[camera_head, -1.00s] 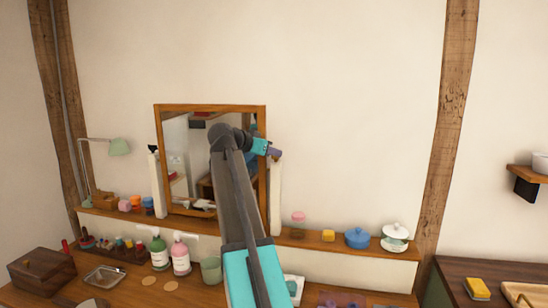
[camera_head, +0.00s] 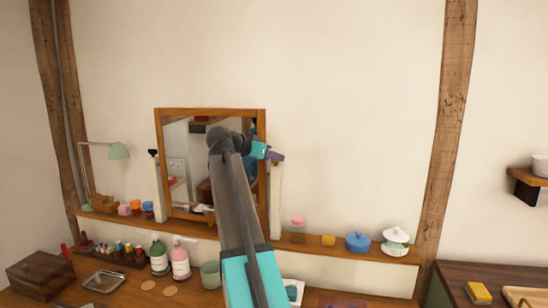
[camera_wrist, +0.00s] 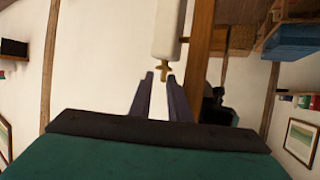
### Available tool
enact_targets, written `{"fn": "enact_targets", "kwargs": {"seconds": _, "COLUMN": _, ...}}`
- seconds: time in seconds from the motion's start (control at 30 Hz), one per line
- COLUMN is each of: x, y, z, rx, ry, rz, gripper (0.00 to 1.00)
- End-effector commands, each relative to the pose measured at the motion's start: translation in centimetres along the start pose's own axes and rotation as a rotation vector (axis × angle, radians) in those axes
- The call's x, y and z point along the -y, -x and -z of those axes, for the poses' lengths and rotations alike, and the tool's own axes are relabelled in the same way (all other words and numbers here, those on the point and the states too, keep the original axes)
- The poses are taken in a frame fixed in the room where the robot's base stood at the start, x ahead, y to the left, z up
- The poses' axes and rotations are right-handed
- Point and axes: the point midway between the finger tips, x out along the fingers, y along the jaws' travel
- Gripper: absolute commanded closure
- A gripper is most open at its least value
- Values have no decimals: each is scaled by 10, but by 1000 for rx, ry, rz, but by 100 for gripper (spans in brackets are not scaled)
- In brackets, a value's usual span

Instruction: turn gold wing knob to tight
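The small gold wing knob (camera_wrist: 164,70) shows in the wrist view at the end of a white post (camera_wrist: 167,30), beside the wooden mirror frame (camera_wrist: 196,66). My gripper (camera_wrist: 161,76) is open, its two dark purple fingers apart. In that picture the knob lies between and just beyond the fingertips, and I see no contact. In the head view my gripper (camera_head: 278,156) is at the top of the right white post (camera_head: 275,200), beside the mirror (camera_head: 180,190). The gold knob is mostly hidden there.
A black knob (camera_head: 153,152) tops the left post. The shelf (camera_head: 340,248) holds a pink-lidded jar (camera_head: 298,223), yellow block (camera_head: 328,240), blue pot (camera_head: 358,242) and white lidded dish (camera_head: 395,240). Bottles (camera_head: 180,262) stand below. The wall right of the mirror is clear.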

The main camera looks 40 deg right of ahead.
Motion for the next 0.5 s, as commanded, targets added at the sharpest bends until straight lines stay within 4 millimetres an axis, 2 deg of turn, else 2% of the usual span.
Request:
{"fn": "enact_targets", "kwargs": {"seconds": 0.27, "x": 5, "y": 4, "z": 2, "rx": -4, "ry": 1, "rz": 12, "gripper": 76}}
{"fn": "enact_targets", "kwargs": {"seconds": 0.5, "x": 5, "y": 20, "z": 2, "rx": -4, "ry": 0, "rz": 12, "gripper": 76}}
